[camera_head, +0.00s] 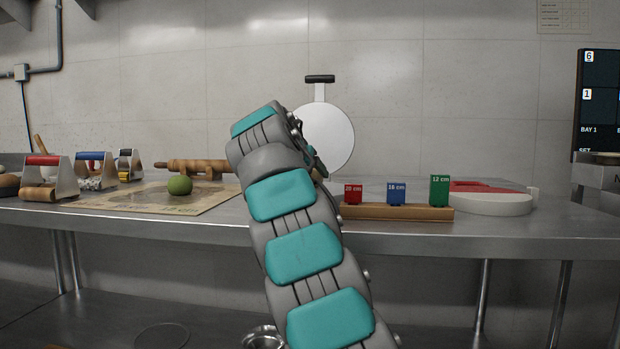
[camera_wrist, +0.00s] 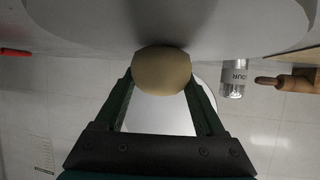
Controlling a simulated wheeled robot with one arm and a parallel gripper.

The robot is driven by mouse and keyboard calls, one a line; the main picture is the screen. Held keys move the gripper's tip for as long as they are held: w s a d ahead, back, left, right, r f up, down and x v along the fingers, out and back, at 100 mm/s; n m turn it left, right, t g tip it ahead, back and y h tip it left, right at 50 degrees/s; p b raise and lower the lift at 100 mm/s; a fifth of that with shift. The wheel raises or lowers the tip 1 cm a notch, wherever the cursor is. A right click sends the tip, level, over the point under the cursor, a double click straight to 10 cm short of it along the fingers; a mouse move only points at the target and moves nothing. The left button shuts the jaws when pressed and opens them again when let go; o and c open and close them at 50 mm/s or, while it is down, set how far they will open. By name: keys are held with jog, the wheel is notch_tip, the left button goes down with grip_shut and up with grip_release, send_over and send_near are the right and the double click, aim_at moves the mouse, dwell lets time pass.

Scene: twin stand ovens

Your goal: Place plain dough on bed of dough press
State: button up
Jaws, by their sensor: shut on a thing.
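The plain dough (camera_wrist: 162,72) is a pale tan ball in the wrist view. My gripper (camera_wrist: 161,78) is shut on it, with a green finger on each side. The dough press has a round white upper plate (camera_head: 328,138) raised upright, with a black handle on top; this plate also shows behind the fingers in the wrist view (camera_wrist: 160,118). A wide white round surface (camera_wrist: 230,18), which looks like the press bed, fills the top of the wrist view, close to the dough. I cannot tell whether they touch. In the head view my arm hides the bed, gripper and dough.
A green ball (camera_head: 180,185) rests on a mat (camera_head: 130,199), with a rolling pin (camera_head: 205,166) behind. Several handled rollers stand at left. Red, blue and green size blocks (camera_head: 396,192) stand in a wooden holder right of my arm. A flour shaker (camera_wrist: 234,78) shows in the wrist view.

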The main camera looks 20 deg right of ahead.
jog(key=shift+f, duration=0.1)
jog(key=o, duration=1)
jog(key=shift+c, duration=0.2)
jog(key=shift+a, duration=0.1)
jog(key=v, duration=1.1)
jog(key=shift+s+a, duration=0.25)
